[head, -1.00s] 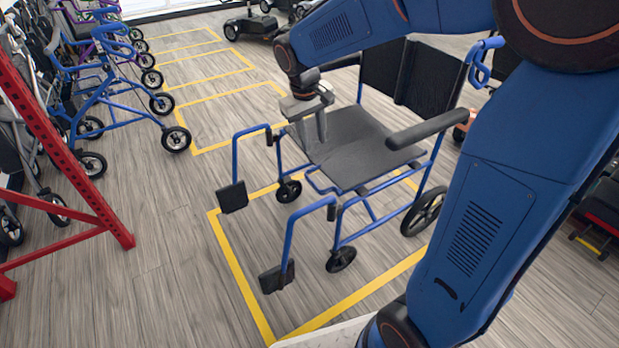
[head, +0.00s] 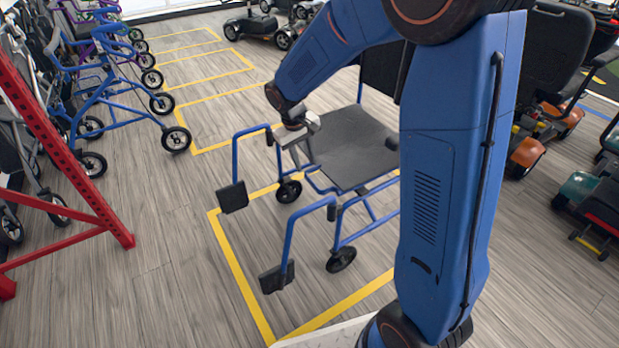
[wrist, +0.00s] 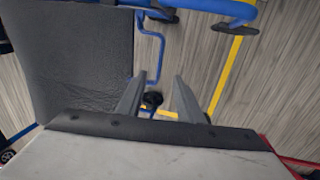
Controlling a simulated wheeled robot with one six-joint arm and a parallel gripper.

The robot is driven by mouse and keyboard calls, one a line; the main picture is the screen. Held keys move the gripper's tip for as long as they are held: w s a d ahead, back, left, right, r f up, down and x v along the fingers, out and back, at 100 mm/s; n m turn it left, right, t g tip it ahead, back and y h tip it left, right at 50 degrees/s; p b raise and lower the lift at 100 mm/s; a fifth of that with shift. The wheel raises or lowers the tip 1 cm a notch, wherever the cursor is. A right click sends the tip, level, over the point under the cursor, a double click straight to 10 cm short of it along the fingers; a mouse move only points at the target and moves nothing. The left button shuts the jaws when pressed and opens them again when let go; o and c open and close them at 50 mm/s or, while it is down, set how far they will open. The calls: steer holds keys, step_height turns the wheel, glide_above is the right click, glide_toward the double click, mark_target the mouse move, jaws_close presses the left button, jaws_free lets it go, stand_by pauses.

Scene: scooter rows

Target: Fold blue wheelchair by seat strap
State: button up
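The blue wheelchair (head: 290,240) stands unfolded inside a yellow floor outline, with its black seat (head: 350,145) flat and its two footrests toward me. My arm hides its right armrest and rear right wheel. My gripper (head: 303,155) is at the left edge of the seat, pointing down. In the wrist view my gripper (wrist: 158,88) is open, with its two fingers apart and nothing seen between them but floor and a small dark wheel. The seat (wrist: 75,60) fills the left of that view, beside the fingers. I cannot make out a seat strap.
Scooters (head: 550,90) stand at the right. The floor between the wheelchair and the red frame is clear.

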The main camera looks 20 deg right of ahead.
mark_target(311, 181)
steer(key=f, duration=0.3)
steer(key=d+f, duration=0.1)
steer(key=f, duration=0.4)
steer(key=shift+w+d+f, duration=0.2)
steer(key=shift+d+f, duration=0.1)
steer(key=shift+d, duration=0.05)
jaws_close()
